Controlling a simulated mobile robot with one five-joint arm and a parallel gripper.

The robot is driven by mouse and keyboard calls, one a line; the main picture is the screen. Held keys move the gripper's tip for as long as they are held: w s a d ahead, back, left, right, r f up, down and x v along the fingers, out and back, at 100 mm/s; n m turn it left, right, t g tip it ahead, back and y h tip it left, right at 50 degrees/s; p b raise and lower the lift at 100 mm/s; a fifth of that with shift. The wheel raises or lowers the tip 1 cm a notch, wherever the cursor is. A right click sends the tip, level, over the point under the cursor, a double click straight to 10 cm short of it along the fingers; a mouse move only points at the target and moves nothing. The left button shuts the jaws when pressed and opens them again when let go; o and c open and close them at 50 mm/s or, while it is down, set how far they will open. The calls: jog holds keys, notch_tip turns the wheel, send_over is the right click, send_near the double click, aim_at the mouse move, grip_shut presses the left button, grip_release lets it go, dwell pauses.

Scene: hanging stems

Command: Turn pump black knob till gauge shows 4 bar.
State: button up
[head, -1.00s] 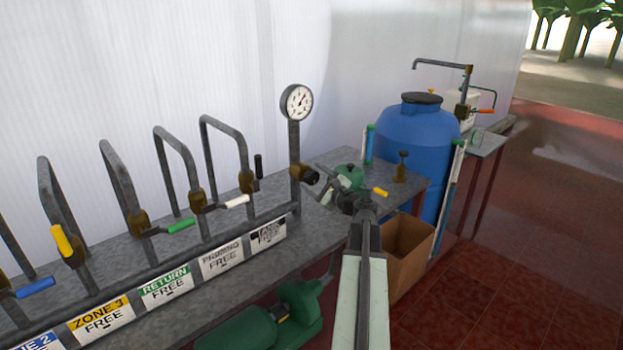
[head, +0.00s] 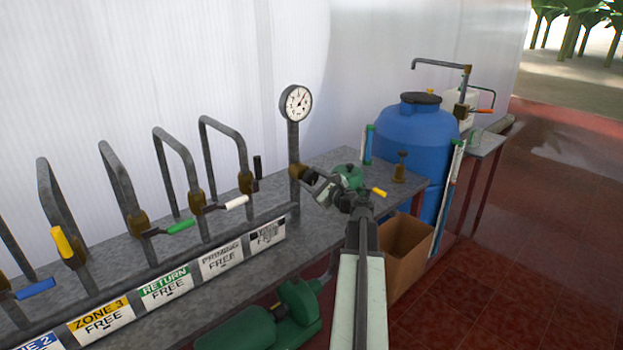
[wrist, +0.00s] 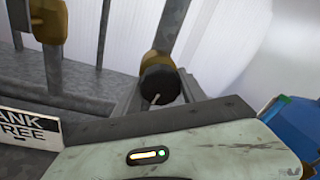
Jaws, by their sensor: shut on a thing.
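The black knob (head: 309,175) sits on a brass valve body at the foot of the gauge post. In the wrist view the knob (wrist: 160,86) faces me, with a white pointer mark toward its lower edge. My gripper (head: 317,185) is at the knob and shut on it; in the wrist view its fingers (wrist: 160,92) lie on both sides of the knob. The round white pressure gauge (head: 296,102) stands atop the post. Its needle seems to point to the upper right, but its numbers are too small to read.
Pipes with coloured valve levers, such as a white one (head: 235,203) and a green one (head: 180,227), stand to the left. A brass fitting (head: 400,168), a blue tank (head: 412,140) and a cardboard box (head: 408,250) are to the right. A green pump (head: 265,325) is below.

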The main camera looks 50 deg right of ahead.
jog(key=shift+d, duration=0.1)
jog(key=o, duration=1.3)
jog(key=shift+o, duration=0.2)
jog(key=shift+s, duration=0.1)
jog(key=s+a, duration=0.1)
jog(key=s, duration=0.6)
jog(key=shift+s+a, duration=0.15)
jog(key=shift+s, duration=0.15)
jog(key=shift+r, duration=0.1)
